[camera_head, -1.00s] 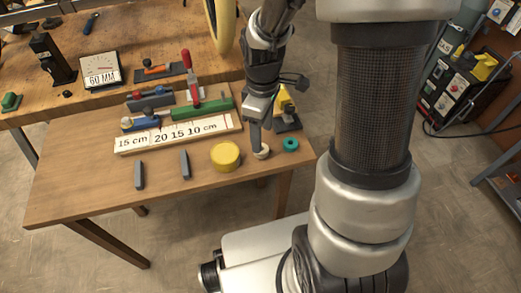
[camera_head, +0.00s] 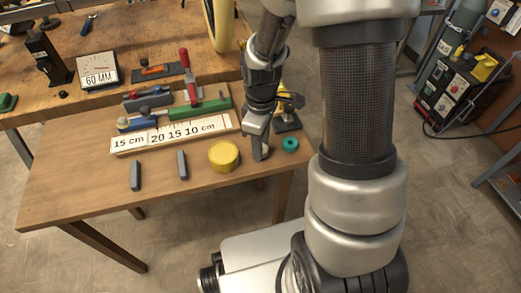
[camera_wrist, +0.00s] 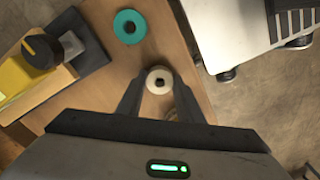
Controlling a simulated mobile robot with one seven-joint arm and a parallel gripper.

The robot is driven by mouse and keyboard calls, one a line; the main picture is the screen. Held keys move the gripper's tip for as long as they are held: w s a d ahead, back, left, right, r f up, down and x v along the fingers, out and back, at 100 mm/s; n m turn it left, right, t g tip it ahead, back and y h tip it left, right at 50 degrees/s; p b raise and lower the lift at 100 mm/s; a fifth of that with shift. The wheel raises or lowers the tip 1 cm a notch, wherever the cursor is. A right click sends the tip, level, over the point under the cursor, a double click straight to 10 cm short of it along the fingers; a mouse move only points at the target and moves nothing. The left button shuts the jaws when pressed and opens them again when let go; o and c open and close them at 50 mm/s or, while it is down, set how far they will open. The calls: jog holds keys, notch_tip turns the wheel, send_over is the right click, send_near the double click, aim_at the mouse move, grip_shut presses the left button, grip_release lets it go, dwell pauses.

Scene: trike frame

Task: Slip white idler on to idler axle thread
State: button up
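The white idler (camera_wrist: 159,80) is a small pale ring with a dark centre hole, lying on the brown table near its right end. In the head view the idler (camera_head: 265,154) is mostly hidden behind a finger. My gripper (camera_wrist: 158,88) is open, with its two dark fingertips on either side of the idler and narrow gaps showing. In the head view my gripper (camera_head: 259,155) points down at the table. I cannot make out the idler axle thread in either view.
A teal ring (camera_head: 290,145) lies right of the idler, and a yellow round piece (camera_head: 223,156) lies left. A yellow fixture with a black knob (camera_wrist: 40,50) stands close by. Two grey blocks and a ruler board (camera_head: 175,133) are farther left. The table's front edge is near.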

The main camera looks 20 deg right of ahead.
jog(key=c, duration=0.3)
jog(key=shift+r, duration=0.1)
jog(key=shift+c, duration=0.2)
